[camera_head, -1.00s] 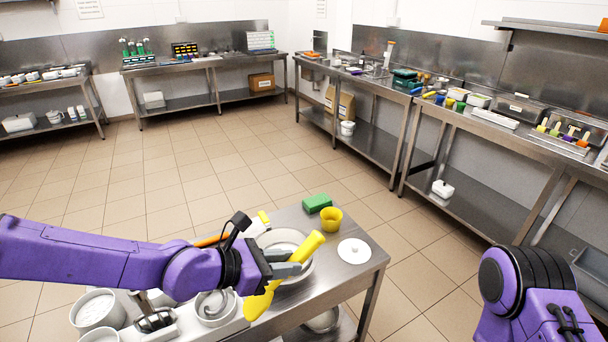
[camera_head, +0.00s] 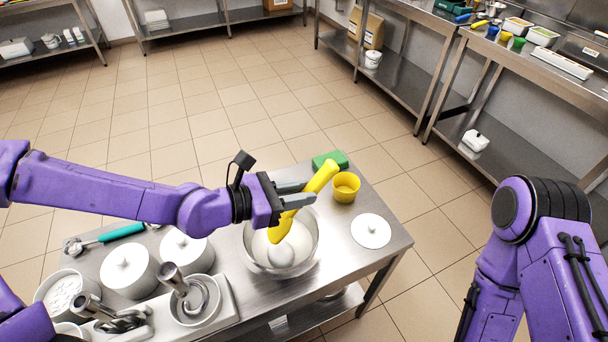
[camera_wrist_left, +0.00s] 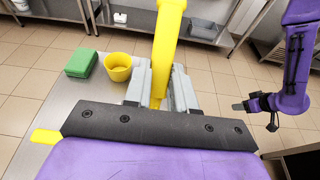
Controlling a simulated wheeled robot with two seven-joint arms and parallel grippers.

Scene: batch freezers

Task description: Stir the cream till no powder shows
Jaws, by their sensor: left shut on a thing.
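My left gripper (camera_head: 296,192) is shut on the handle of a yellow spatula (camera_head: 321,176) and holds it tilted over a steel bowl (camera_head: 249,244). The spatula's yellow lower end points down into the bowl. In the bowl lies pale cream (camera_head: 297,262) with a rounder whitish patch (camera_head: 281,254) below the spatula's end; I cannot tell whether that is powder. Whether the spatula touches the cream is unclear. The spatula's handle (camera_wrist_left: 168,40) rises between the fingers in the left wrist view. My right gripper (camera_wrist_left: 243,106) shows small there, away from the bowl; its jaw opening is unclear.
A green block (camera_head: 330,160), a yellow cup (camera_head: 346,187) and a white lid (camera_head: 371,231) lie right of the bowl on the steel table (camera_head: 388,250). White lidded tubs (camera_head: 129,270) and a machine with a small bowl (camera_head: 197,300) stand left. Open floor lies behind.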

